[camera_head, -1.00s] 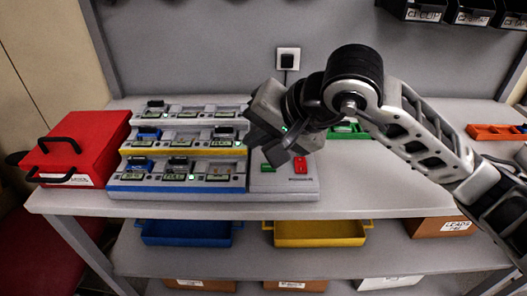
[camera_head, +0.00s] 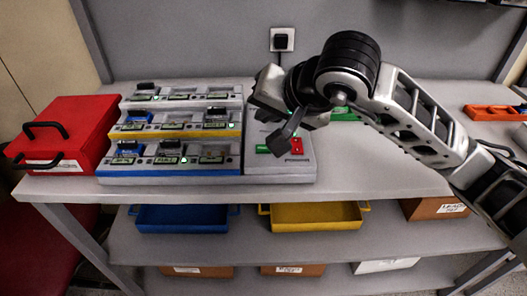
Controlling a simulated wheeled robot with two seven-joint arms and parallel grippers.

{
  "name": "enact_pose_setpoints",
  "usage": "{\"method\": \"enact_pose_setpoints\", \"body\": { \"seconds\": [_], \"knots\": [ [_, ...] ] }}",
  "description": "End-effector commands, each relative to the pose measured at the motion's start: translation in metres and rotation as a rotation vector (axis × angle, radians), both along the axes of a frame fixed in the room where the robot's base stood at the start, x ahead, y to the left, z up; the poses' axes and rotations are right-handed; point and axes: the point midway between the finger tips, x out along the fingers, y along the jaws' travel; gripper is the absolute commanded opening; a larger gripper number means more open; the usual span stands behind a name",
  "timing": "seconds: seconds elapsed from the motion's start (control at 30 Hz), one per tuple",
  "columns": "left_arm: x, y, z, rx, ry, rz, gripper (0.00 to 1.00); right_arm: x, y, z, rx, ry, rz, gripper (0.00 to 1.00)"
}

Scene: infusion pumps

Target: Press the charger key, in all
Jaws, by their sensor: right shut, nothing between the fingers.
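The tiered charger (camera_head: 217,178) stands on the table at centre left, with several small units with lit displays on its three steps. Its right-hand part has a green key (camera_head: 262,149) and a red key (camera_head: 296,146) on the sloped front. My right gripper (camera_head: 277,146) is shut and empty, pointing down over this part. Its fingertips overlap the area between the two keys; I cannot tell whether they touch a key. My left gripper is not in view.
A red case (camera_head: 62,135) with black handles stands left of the charger. A green bin (camera_head: 345,114) is partly behind my right arm, and an orange bin (camera_head: 492,113) is at the right. The lower shelf holds a blue tray (camera_head: 181,217) and a yellow tray (camera_head: 315,216).

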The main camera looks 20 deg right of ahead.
Motion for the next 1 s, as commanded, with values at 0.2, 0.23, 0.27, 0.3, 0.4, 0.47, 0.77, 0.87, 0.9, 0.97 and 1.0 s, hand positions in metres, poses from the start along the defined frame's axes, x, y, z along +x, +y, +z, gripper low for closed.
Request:
{"method": "enact_pose_setpoints", "body": {
  "seconds": [0.2, 0.23, 0.27, 0.3, 0.4, 0.47, 0.77, 0.87, 0.9, 0.97, 1.0],
  "knots": [
    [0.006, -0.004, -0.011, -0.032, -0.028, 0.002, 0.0, 0.0, 0.0, -0.035, 0.0, -0.002, 0.0, 0.0],
    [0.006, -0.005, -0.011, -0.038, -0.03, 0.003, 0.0, 0.0, 0.0, -0.037, 0.0, -0.002, 0.0, 0.0],
    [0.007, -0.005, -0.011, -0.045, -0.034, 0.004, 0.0, 0.0, 0.0, -0.04, -0.001, -0.002, 0.0, 0.0],
    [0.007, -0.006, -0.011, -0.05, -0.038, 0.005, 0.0, 0.0, 0.0, -0.042, -0.001, -0.002, 0.0, 0.0],
    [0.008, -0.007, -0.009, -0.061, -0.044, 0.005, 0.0, 0.0, 0.0, -0.046, 0.0, -0.002, -0.001, 0.0],
    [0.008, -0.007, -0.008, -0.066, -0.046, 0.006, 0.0, 0.0, 0.0, -0.047, 0.0, -0.002, -0.001, 0.0],
    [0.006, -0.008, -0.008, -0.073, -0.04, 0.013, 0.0, 0.0, 0.0, -0.046, 0.0, -0.001, -0.001, 0.0],
    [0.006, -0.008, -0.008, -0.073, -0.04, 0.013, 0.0, 0.0, 0.0, -0.046, 0.0, -0.001, -0.001, 0.0],
    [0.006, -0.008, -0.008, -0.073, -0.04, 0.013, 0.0, 0.0, 0.0, -0.046, 0.0, -0.001, -0.001, 0.0],
    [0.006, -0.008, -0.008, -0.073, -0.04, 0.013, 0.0, 0.0, 0.0, -0.046, 0.0, -0.001, -0.001, 0.0],
    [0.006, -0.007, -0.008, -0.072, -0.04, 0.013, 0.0, 0.0, 0.0, -0.046, 0.0, -0.001, -0.001, 0.0]
  ]
}}
